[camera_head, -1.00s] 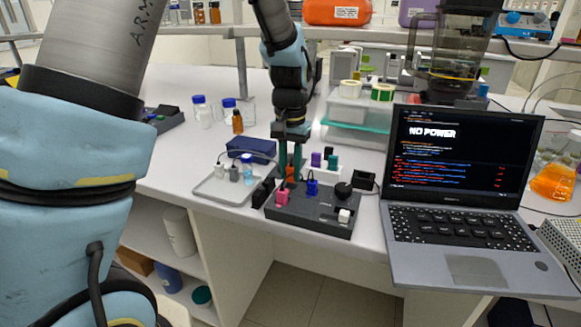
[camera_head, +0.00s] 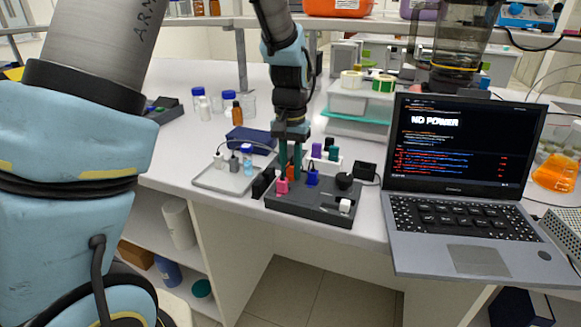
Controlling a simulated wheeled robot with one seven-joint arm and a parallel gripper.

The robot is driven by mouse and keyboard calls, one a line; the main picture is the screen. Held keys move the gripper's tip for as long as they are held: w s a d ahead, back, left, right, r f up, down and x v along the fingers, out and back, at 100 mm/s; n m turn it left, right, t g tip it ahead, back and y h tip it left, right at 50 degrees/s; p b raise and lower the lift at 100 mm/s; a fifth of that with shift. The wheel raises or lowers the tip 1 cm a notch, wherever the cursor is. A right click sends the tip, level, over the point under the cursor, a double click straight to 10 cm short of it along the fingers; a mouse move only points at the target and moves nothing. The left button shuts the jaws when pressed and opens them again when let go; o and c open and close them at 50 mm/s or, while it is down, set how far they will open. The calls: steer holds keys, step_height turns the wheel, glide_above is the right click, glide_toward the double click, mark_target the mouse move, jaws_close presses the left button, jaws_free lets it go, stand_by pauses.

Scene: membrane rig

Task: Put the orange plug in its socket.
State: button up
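The orange plug (camera_head: 291,171) shows between the two teal fingers of my gripper (camera_head: 291,168), which is shut on it. The gripper points down at the back left part of the dark socket panel (camera_head: 325,211). The plug's lower end is hidden behind the pink plug (camera_head: 282,186), so I cannot tell whether it touches the panel or is in a socket. A blue plug (camera_head: 312,177) stands on the panel just right of the gripper. The laptop screen (camera_head: 461,143) reads "NO POWER".
A grey tray (camera_head: 210,180) with small connectors lies left of the panel. A black knob (camera_head: 344,181) and a white block (camera_head: 345,205) are on the panel's right. A white holder with purple and green plugs (camera_head: 332,152) stands behind. A dark blue case (camera_head: 250,141) lies behind the tray.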

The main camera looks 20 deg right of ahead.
steer(key=shift+o, duration=0.7)
steer(key=shift+f, duration=0.15)
steer(key=shift+o, duration=0.3)
steer(key=shift+r, duration=0.35)
step_height(320, 180, up, 10)
steer(key=shift+r+b, duration=0.2)
steer(key=shift+b, duration=0.7)
steer(key=s+a+f+n, duration=0.2)
steer(key=a+f+n, duration=0.1)
steer(key=a, duration=1.2)
steer(key=s+a+f+n+t, duration=0.1)
steer(key=a+f+n, duration=0.3)
steer(key=a, duration=1.1)
step_height(320, 180, down, 2)
steer(key=shift+s+f+t, duration=0.2)
steer(key=shift+s+t, duration=0.1)
steer(key=shift+s, duration=0.05)
